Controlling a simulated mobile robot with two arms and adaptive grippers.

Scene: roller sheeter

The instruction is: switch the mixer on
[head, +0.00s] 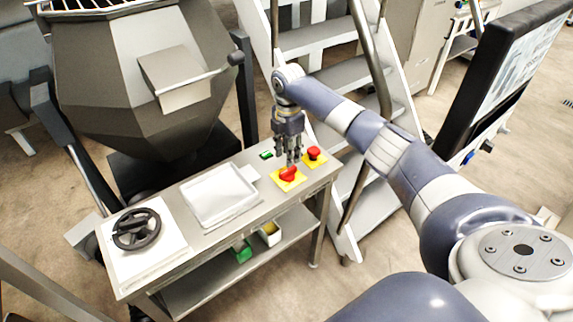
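A red rotary switch (289,174) on a yellow plate sits on the steel control table. A red mushroom button (313,153) on its own yellow plate is just to its right and behind. A small green button (266,155) is to the left. The large dark grey faceted vessel (115,95), apparently the mixer, stands behind the table. My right gripper (288,160) points down just above the red rotary switch, with its fingertips close to it. I cannot tell whether they touch it or how far apart the fingers are. My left gripper is not in view.
The table also carries a shallow white tray (243,204) and a black handwheel (136,229) on a pale plate. Its lower shelf (205,285) holds small boxes. A metal staircase (355,75) rises behind my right arm. A black-framed screen (497,75) stands at the right.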

